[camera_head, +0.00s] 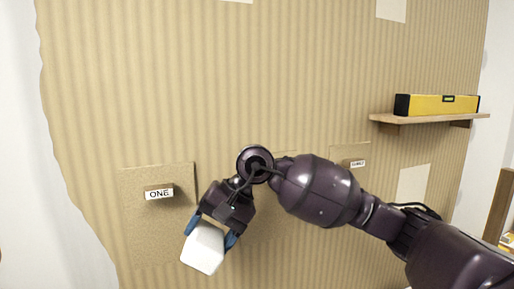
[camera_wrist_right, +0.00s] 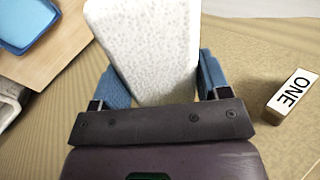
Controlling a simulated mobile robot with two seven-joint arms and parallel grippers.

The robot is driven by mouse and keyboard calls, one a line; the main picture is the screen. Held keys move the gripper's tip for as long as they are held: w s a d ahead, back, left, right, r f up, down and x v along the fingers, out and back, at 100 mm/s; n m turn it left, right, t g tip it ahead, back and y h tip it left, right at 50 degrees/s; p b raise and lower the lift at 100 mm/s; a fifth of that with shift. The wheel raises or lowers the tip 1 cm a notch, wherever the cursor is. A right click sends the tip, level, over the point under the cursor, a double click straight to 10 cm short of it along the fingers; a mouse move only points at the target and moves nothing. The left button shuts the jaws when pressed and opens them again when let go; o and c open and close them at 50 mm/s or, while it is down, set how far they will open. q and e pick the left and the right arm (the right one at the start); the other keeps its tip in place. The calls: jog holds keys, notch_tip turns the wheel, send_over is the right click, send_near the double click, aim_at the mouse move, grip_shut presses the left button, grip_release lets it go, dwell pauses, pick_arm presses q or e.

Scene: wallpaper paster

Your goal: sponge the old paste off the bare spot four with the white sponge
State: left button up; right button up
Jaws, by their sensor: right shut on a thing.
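My right gripper (camera_head: 212,226) is shut on the white sponge (camera_head: 203,248). The sponge points down and left, in front of the lower right part of the bare patch (camera_head: 133,220) tagged ONE (camera_head: 159,192). In the wrist view the sponge (camera_wrist_right: 150,50) sits between the blue fingers, left of the ONE tag (camera_wrist_right: 291,96). I cannot tell whether the sponge touches the wall. Another bare patch (camera_head: 350,149) with a small tag (camera_head: 357,163) is right of centre; its word is too small to read surely. My arm hides much of the wall between. My left gripper is not in view.
A wooden shelf (camera_head: 400,118) with a yellow level (camera_head: 440,105) juts from the wall at right. Pale bare patches show at right (camera_head: 413,184) and top right (camera_head: 391,10). In the wrist view, a blue tray (camera_wrist_right: 25,22) lies on a wooden surface (camera_wrist_right: 62,45).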

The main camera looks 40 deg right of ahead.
pick_arm(q)
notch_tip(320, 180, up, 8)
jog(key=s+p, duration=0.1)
jog(key=p, duration=0.9)
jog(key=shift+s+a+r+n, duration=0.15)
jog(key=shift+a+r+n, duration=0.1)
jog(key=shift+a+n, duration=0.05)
pick_arm(e)
jog(key=s+d+r+m+t+h, duration=0.1)
jog(key=d+r+m+t+h, duration=0.1)
jog(key=r, duration=1.2)
jog(key=s+d+r+m+t+h, duration=0.2)
jog(key=r+m+t+h, duration=0.3)
jog(key=r, duration=1)
jog(key=s+d+r+m+t+h, duration=0.2)
jog(key=r+m+t+h, duration=0.2)
jog(key=r+t, duration=0.4)
notch_tip(320, 180, up, 7)
jog(key=shift+r+m, duration=0.2)
jog(key=shift+m, duration=0.5)
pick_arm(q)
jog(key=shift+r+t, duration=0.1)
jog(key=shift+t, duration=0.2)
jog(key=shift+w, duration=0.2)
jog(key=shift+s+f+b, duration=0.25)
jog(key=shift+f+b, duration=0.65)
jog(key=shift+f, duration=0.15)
pick_arm(e)
jog(key=x, duration=0.6)
